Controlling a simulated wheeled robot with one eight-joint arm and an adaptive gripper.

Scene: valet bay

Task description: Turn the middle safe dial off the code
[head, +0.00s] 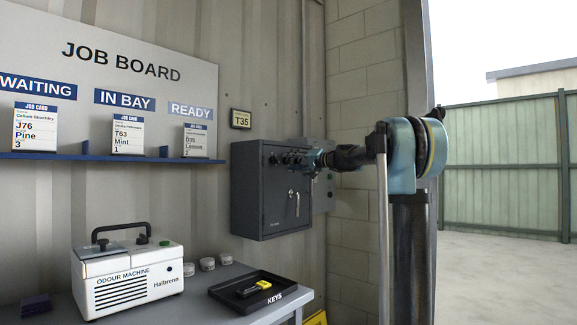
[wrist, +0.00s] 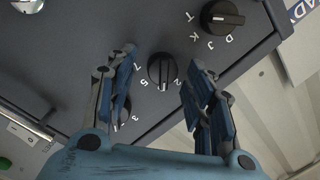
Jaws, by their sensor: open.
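The dark grey wall safe (head: 262,205) has a row of black dials on the upper part of its door. In the wrist view the middle dial (wrist: 162,71) is a round black knob with a raised bar, ringed by white digits. My gripper (wrist: 160,66) is open, with one finger on each side of this dial and visible gaps to it. A lettered dial (wrist: 222,17) is at the upper right. Another dial (wrist: 122,106) is partly hidden behind the left finger. In the head view my gripper (head: 313,159) is at the safe's upper right, covering part of the door.
A lever handle (head: 293,200) sits below the dials. A sign reading T35 (head: 241,119) hangs above the safe. The job board (head: 120,60) is left.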

